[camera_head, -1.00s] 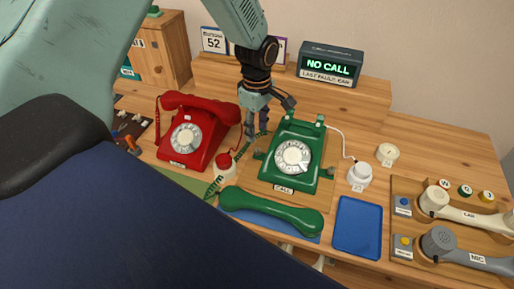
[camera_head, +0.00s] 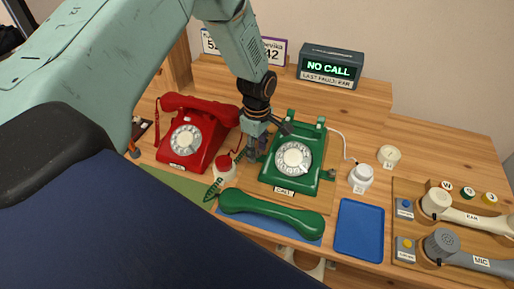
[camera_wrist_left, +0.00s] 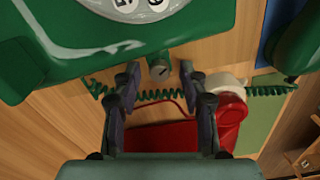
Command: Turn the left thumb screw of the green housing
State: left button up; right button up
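The green housing (camera_head: 291,180) with its white dial stands on the wooden table. In the left wrist view the green housing (camera_wrist_left: 60,50) fills the upper left. My left gripper (camera_wrist_left: 158,76) is open, with one finger on each side of the thumb screw and gaps visible between. In the head view my left gripper (camera_head: 254,155) is at the housing's left side and hides that screw. The right thumb screw (camera_head: 331,174) shows on the other side. My right gripper is out of view.
A red phone (camera_head: 195,135) stands close to the left of my gripper. A white holder with a red top (camera_head: 224,166) and a green coiled cord lie near it. A green handset (camera_head: 271,212) lies in front. A blue tray (camera_head: 359,230) is at right.

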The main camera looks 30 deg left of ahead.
pick_arm(q)
grip_shut()
dwell(0.5)
jog(key=m+p, duration=0.1)
jog(key=m, duration=0.2)
jog(key=shift+w+p, duration=0.1)
jog(key=shift+p, duration=0.2)
jog(key=shift+m+p, duration=0.4)
jog(key=shift+m, duration=1)
jog(key=shift+w, duration=0.1)
grip_release()
